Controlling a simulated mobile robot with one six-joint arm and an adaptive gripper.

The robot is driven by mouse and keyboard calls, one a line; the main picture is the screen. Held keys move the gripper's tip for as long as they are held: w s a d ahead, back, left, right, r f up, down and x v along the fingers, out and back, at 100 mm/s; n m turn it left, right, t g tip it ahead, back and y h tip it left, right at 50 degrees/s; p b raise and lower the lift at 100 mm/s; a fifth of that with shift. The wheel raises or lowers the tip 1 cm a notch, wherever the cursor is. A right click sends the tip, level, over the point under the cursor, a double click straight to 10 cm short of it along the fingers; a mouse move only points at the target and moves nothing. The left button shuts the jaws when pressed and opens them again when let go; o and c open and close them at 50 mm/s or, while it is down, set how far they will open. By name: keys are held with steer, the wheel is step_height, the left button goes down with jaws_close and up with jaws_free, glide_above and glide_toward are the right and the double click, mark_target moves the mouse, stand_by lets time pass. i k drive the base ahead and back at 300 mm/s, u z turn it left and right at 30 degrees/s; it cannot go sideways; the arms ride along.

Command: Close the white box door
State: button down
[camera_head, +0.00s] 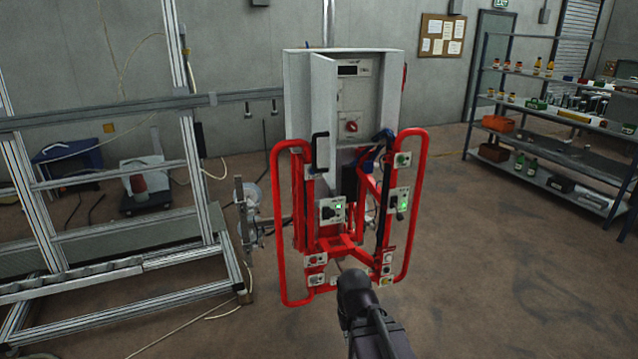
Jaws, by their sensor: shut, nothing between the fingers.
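The white box (391,100) stands upright at the top of a red tubular frame manipulator, right of the picture's middle. Its door (323,105) is a light panel standing open, swung out towards me at a steep angle. A black handle (319,151) is on the door's lower part. Inside the opening a display (354,70) and a red knob (351,127) show. My gripper (353,283) is the dark end of my arm at the bottom middle, well below and in front of the door and apart from it. It looks shut and empty; its fingertips are hard to make out.
The red frame (279,235) has looped side handles and several switch panels, between my gripper and the box. A metal profile rack (205,160) stands at left. A loaded shelf (540,137) stands at right. The floor (480,270) at lower right is clear.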

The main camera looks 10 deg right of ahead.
mark_target(324, 70)
steer(key=u, duration=0.5)
steer(key=i, duration=0.85)
steer(key=z, duration=0.05)
